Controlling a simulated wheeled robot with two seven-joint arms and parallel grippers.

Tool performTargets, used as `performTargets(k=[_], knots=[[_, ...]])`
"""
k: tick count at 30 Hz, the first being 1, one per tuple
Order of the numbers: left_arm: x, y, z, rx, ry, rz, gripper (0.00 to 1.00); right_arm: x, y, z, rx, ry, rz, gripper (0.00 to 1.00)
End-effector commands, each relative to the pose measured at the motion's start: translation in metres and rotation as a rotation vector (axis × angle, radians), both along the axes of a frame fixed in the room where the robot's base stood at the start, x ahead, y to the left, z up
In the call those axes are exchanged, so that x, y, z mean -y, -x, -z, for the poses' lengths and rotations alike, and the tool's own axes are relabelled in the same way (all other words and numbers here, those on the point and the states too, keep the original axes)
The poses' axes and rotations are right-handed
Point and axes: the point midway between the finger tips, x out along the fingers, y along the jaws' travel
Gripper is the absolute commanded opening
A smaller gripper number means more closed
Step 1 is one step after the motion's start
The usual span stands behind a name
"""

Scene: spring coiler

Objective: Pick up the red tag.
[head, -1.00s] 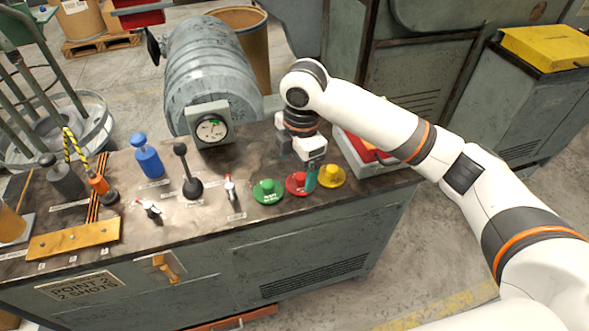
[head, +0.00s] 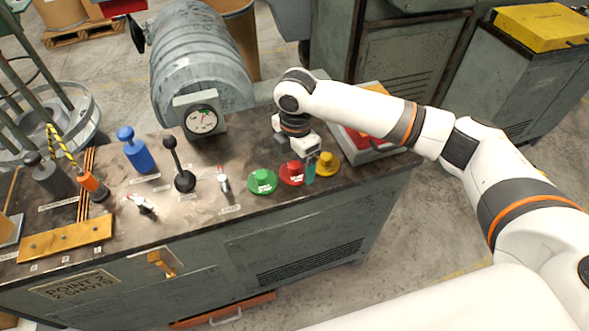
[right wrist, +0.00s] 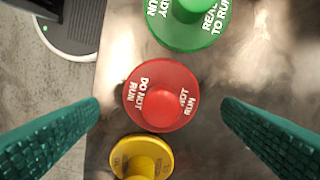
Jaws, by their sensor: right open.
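The red tag (head: 291,175) is a round disc with a raised knob and white lettering, lying on the bench top between the green tag and the yellow tag. In the right wrist view the red tag (right wrist: 160,96) sits between my two green fingertips, with a gap on each side. My right gripper (head: 304,170) is open above the red tag and hides part of it in the head view; its fingers also show in the right wrist view (right wrist: 160,125). I cannot tell its exact height over the tag. My left gripper is not in view.
The green tag (head: 263,182) is just left of the red one, and the yellow tag (head: 327,165) is close on its right. A grey tray (head: 365,156) with red contents stands farther right. A black-knobbed lever (head: 184,180) and small switches stand to the left.

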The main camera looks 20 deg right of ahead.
Motion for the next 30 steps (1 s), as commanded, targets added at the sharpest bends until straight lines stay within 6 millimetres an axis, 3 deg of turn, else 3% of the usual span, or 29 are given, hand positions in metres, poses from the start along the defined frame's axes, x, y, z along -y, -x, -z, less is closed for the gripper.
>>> performTargets(k=[4,12,21,30], knots=[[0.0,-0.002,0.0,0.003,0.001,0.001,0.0,0.001,0.0,0.017,0.0,0.001,0.001,0.89],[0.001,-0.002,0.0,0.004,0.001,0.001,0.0,0.0,0.0,0.021,0.002,0.0,0.0,0.89],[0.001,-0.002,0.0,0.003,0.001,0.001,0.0,0.0,0.0,0.02,0.002,0.0,0.0,0.41],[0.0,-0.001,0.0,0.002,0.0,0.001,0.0,0.0,-0.001,0.015,0.004,0.0,0.0,0.4]])
